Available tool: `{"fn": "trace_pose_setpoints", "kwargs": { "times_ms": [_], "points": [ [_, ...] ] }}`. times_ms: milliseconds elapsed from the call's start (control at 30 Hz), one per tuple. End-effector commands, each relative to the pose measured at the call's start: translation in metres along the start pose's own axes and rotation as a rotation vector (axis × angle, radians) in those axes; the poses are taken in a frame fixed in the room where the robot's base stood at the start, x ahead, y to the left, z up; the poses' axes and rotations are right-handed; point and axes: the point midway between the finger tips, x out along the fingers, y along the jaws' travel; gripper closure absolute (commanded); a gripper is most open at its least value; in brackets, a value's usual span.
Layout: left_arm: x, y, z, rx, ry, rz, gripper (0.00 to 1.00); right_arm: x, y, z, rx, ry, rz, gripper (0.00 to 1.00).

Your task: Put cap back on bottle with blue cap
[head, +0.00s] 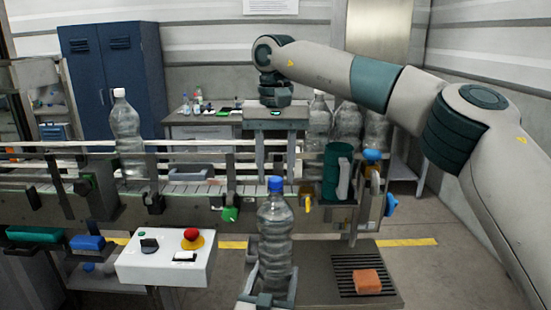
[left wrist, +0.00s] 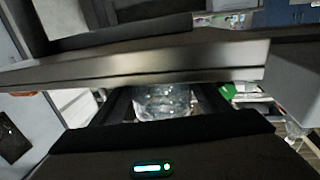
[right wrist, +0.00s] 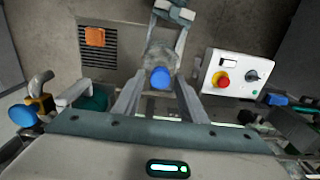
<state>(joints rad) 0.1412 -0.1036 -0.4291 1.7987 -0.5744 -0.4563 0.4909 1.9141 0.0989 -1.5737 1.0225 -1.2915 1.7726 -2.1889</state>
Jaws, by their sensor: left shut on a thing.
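The clear bottle (head: 275,245) stands upright at the front centre in the head view, with the blue cap (head: 275,184) at its top. My left gripper (head: 268,298) is shut around the bottle's lower part. The left wrist view shows clear bottle plastic (left wrist: 165,102) between the fingers; its cap is not visible there. My right gripper (head: 275,168) points down above the cap, its fingers apart and empty. In the right wrist view the blue cap (right wrist: 160,77) lies between the open fingers as seen from above, apart from them. How firmly the cap sits is unclear.
A conveyor (head: 185,195) with rails runs behind the bottle, carrying another bottle with a white cap (head: 126,135). A control box (head: 165,258) with a red button stands left. An orange block (head: 367,281) lies on a grate at right. More bottles (head: 348,125) stand behind.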

Motion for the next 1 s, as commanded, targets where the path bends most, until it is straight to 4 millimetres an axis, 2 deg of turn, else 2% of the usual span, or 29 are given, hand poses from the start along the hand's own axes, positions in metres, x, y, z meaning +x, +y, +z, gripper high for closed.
{"fn": "trace_pose_setpoints", "kwargs": {
  "times_ms": [333, 367, 500, 533, 767, 867, 1000],
  "points": [
    [-0.0002, 0.0001, 0.0012, 0.0, -0.002, 0.0, 0.94, 0.0042, -0.0001, 0.0, 0.0, 0.0, 0.0, 0.62],
    [-0.0002, 0.0, 0.0012, 0.0, -0.002, 0.0, 0.94, 0.0041, -0.0001, 0.0, 0.0, 0.0, 0.0, 0.64],
    [-0.0002, 0.0, 0.0012, 0.0, -0.002, 0.0, 0.94, 0.004, -0.0001, 0.0, 0.0, 0.0, 0.0, 0.97],
    [-0.0002, 0.0001, 0.0012, 0.0, -0.002, 0.0, 0.94, 0.004, 0.0, 0.0, 0.0, 0.0, 0.0, 1.0],
    [-0.0002, 0.0, 0.0012, 0.0, -0.002, 0.0, 0.94, 0.0039, 0.0, 0.0, 0.019, 0.0, 0.0, 1.0],
    [-0.0002, 0.0, 0.0012, 0.0, -0.002, 0.0, 0.94, 0.004, 0.0, 0.0, 0.083, 0.0, 0.0, 1.0],
    [-0.0002, 0.0, 0.0012, 0.0, -0.002, 0.0, 0.94, 0.0043, 0.0001, 0.0002, 0.259, -0.001, 0.0, 1.0]
  ]
}}
